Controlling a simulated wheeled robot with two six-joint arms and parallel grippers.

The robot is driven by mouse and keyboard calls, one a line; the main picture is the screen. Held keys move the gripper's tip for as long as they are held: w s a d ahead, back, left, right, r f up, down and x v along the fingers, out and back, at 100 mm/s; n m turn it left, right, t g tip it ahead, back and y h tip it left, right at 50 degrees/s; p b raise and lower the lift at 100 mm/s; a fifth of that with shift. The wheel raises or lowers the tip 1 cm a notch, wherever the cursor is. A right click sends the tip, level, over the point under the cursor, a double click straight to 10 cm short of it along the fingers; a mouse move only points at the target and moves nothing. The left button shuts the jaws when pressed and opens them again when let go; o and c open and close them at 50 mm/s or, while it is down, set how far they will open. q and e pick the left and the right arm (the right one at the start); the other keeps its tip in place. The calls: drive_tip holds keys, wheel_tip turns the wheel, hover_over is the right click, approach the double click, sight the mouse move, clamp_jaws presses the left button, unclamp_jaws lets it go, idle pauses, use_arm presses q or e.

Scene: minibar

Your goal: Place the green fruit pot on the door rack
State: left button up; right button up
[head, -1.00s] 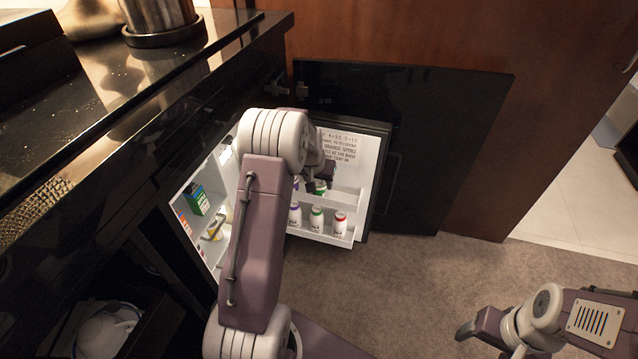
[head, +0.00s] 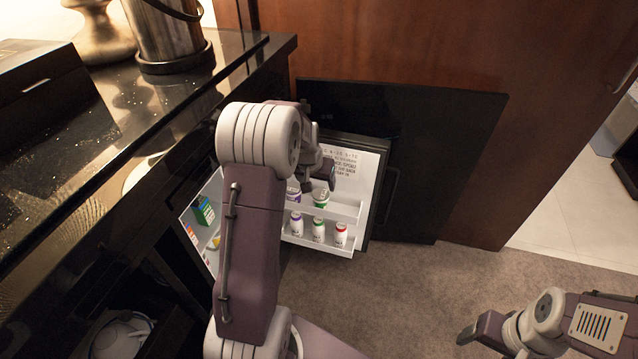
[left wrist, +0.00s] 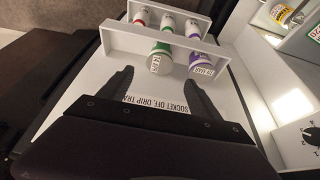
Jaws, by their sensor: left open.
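The green fruit pot (head: 320,198), white with a green band, stands on the upper door rack (head: 346,213) of the open minibar. A similar purple-banded pot (head: 293,190) is beside it on the left. In the left wrist view, the green pot (left wrist: 160,58) and the purple pot (left wrist: 201,66) sit behind the rack's front wall. My left gripper (head: 322,180) is just above and behind the green pot; its two fingers (left wrist: 162,80) are spread, with nothing between them. My right gripper (head: 468,334) is at the lower right, far from the rack; its jaw opening is unclear.
Small bottles with purple (head: 296,224), green (head: 318,231) and red (head: 340,235) caps stand on the lower door rack. A green carton (head: 204,211) is inside the fridge. The dark counter (head: 110,140) borders the left. Carpet (head: 400,300) is clear at front right.

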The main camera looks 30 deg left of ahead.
use_arm(q)
drive_tip(key=s+d+m+g, duration=0.1)
drive_tip(key=s+d, duration=0.7)
drive_tip(key=s, duration=0.2)
drive_tip(key=s+d+m+g+h, duration=0.1)
drive_tip(key=s+d+g, duration=0.1)
drive_tip(key=s+d, duration=0.6)
drive_tip(key=s, duration=0.3)
drive_tip(key=shift+s+f, duration=0.2)
drive_tip(key=shift+f, duration=0.2)
